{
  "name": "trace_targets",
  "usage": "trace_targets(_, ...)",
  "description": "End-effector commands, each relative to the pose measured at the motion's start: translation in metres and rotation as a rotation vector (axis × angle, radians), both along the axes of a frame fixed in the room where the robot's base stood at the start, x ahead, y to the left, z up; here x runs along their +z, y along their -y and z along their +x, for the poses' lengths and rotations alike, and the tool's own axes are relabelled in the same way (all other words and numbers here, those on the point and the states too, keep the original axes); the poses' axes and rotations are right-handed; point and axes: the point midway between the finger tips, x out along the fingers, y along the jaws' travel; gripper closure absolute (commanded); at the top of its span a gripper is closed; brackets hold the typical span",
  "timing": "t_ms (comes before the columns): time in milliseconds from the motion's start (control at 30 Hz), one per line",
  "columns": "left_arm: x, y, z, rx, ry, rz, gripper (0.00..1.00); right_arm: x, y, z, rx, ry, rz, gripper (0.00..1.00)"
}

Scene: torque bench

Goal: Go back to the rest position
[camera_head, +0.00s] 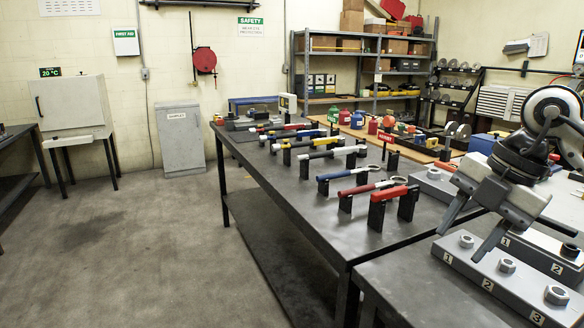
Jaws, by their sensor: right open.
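My right gripper (460,245) comes in from the right edge of the head view. It points down and to the left, with its two dark fingers spread apart and nothing between them. It is in front of a grey block (512,284) with several hex nuts and the numbers 1, 2 and 3, at the near right. From this view I cannot tell how high the fingertips are above the block. My left gripper is not in view.
Torque wrenches in several colours, such as a red-handled one (372,187), rest on black stands on the long dark bench (290,210). Behind are a wooden-topped table (428,156) and shelving (300,75). The floor (130,250) at left is clear.

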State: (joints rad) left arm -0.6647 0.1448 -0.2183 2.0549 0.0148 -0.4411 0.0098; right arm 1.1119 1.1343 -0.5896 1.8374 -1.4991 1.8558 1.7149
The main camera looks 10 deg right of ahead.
Motion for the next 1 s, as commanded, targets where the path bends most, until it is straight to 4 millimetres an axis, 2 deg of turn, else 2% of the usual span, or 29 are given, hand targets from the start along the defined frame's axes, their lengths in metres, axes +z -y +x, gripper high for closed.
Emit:
trace_targets(100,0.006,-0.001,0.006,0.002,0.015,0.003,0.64,-0.014,-0.034,0.003,0.120,0.002,0.114,0.55)
trace_targets(267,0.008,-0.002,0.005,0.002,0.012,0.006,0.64,-0.032,-0.092,0.002,0.289,0.021,0.340,0.55)
trace_targets(367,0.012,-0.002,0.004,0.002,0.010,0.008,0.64,-0.040,-0.141,-0.004,0.396,0.049,0.576,0.55)
trace_targets(433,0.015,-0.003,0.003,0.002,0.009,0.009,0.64,-0.040,-0.181,-0.010,0.434,0.093,0.811,0.55)
trace_targets(500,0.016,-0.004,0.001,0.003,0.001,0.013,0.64,-0.034,-0.213,-0.013,0.403,0.162,1.070,0.55)
trace_targets(567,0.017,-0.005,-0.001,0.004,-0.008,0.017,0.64,-0.029,-0.229,-0.010,0.304,0.234,1.274,0.55)
trace_targets(667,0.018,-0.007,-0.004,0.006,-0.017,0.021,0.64,-0.034,-0.233,0.005,0.022,0.350,1.516,0.55)
trace_targets(767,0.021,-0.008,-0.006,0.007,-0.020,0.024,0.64,-0.066,-0.217,0.020,-0.363,0.431,1.609,0.55)
trace_targets(867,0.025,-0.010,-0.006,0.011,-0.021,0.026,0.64,-0.133,-0.192,0.018,-0.813,0.440,1.542,0.55)
trace_targets(900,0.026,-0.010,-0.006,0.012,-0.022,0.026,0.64,-0.161,-0.183,0.011,-0.960,0.424,1.481,0.55)
trace_targets(967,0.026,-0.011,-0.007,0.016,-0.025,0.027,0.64,-0.202,-0.173,-0.007,-1.147,0.379,1.378,0.55)
trace_targets(1000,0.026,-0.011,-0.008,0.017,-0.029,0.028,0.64,-0.227,-0.168,-0.021,-1.250,0.341,1.306,0.55)
